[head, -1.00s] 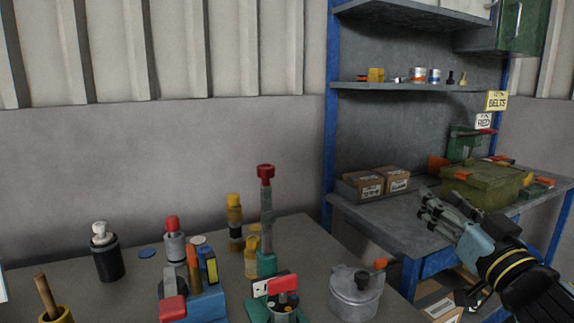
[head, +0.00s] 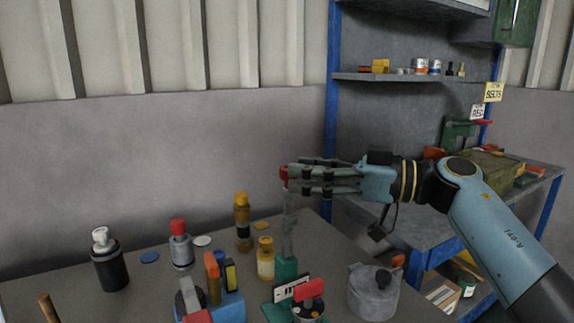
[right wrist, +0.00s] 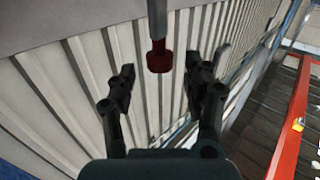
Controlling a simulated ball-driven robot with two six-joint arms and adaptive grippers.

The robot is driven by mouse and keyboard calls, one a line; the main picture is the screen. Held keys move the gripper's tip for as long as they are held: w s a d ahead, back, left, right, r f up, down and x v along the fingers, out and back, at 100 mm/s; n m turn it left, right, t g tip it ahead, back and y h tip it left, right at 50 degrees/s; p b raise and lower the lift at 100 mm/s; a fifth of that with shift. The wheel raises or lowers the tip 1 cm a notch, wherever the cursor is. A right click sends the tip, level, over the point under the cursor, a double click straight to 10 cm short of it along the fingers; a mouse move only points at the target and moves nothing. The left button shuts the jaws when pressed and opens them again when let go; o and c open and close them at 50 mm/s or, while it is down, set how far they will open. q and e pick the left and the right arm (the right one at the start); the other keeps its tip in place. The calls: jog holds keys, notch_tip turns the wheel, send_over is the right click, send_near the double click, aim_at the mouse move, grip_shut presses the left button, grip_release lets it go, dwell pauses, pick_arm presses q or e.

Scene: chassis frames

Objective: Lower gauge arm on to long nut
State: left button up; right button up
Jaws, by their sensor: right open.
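The gauge arm (head: 290,228) stands upright on a teal base (head: 286,269) on the near table, with a red knob (head: 284,173) at its top. My right gripper (head: 291,178) reaches in from the right at knob height, partly covering the knob. In the right wrist view, the open fingers (right wrist: 160,75) lie to either side of the line to the red knob (right wrist: 159,58), which shows near their tips with nothing gripped. The grey arm (right wrist: 158,18) also shows there. I cannot make out the long nut. My left gripper is out of view.
A grey lidded pot (head: 373,295) stands right of the teal base. A yellow bottle (head: 265,262), a dark yellow-capped bottle (head: 242,220) and a blue block fixture (head: 225,303) stand to its left. A shelved bench (head: 400,215) is behind at right.

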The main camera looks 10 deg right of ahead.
jog(key=shift+x, duration=1.75)
grip_shut()
